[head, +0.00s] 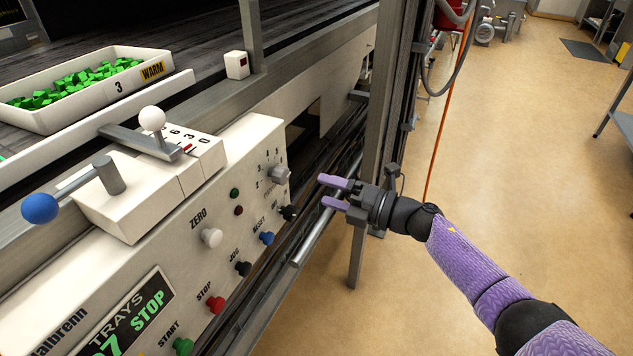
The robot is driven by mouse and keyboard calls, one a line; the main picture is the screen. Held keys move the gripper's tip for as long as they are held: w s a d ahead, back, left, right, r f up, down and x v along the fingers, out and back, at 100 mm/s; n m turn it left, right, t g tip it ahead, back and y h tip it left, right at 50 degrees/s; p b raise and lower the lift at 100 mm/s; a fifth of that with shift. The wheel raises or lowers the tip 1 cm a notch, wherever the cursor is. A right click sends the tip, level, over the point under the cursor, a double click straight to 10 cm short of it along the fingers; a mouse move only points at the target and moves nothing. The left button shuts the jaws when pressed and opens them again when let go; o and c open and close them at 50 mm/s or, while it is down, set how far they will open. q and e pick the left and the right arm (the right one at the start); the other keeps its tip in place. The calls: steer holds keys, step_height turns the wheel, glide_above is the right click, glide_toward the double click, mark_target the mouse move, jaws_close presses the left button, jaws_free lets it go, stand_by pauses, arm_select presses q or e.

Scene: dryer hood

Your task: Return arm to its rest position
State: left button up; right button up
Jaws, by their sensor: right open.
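My right gripper (335,192) is open and empty, with its two purple fingers pointing left. It is in the air to the right of the control panel (187,251), close to the grey selector knob (280,174) and the black knob (289,212) but apart from them as far as I can tell. My right arm (467,256) comes in from the lower right, stretched toward the panel. My left gripper is not in view.
The panel carries coloured buttons and a display (125,318) reading "7 STOP". A blue-ball lever (40,208) and a white-ball lever (151,118) stand above it. A tray (118,97) of green pieces sits on the belt. A metal post (378,130) stands behind my gripper. Open floor lies right.

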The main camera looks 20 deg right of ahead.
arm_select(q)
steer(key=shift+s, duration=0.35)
arm_select(e)
steer(key=s+d+f+m+g+h+p, duration=0.1)
steer(key=s+d+f+m+h+p, duration=0.2)
steer(key=s+f+m+h, duration=0.5)
steer(key=s+d+f+m+g+h+p, duration=0.1)
steer(key=s+d+f+m+h+p, duration=0.15)
steer(key=s+f+m, duration=0.95)
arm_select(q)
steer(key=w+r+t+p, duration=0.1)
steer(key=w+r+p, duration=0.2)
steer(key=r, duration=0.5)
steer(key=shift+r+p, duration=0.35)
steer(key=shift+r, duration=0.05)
arm_select(e)
steer(key=s+a+f+m+g+h, duration=0.1)
steer(key=s+f+m+g, duration=0.1)
steer(key=s, duration=0.9)
steer(key=s+a+f+m+g+h, duration=0.1)
steer(key=s+f+g, duration=0.4)
steer(key=s, duration=0.6)
steer(key=s+a+f+m+g+h, duration=0.1)
steer(key=s+f+m+g, duration=0.3)
steer(key=s, duration=0.7)
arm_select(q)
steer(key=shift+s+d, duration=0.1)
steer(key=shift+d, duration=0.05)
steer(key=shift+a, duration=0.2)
